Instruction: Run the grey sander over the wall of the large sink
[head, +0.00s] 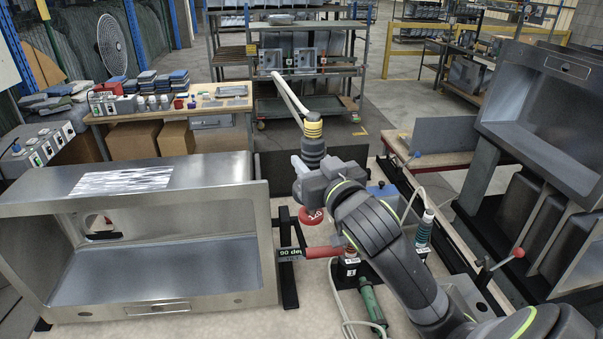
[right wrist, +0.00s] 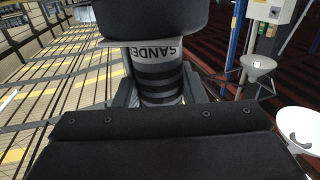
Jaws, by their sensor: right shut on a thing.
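The large sink (head: 262,225) is a brushed steel box lying at the left of the head view, its open side facing me. A bright patch and a round hole show on it. My right gripper (head: 312,180) is beyond the sink's right end, apart from it in the picture. It is shut on the grey sander (right wrist: 158,85), whose body has black bands and the label SANDER in the right wrist view. A yellow-and-black cuff (head: 313,130) with a pale hose rises above the gripper. My left gripper is out of view.
A red-handled "90 deg" tool (head: 312,252) sits in a stand just right of the sink. A green tool (head: 371,305) and a teal-cuffed tool (head: 424,230) are near my right arm. Other sinks (head: 545,110) stand on a rack at the right.

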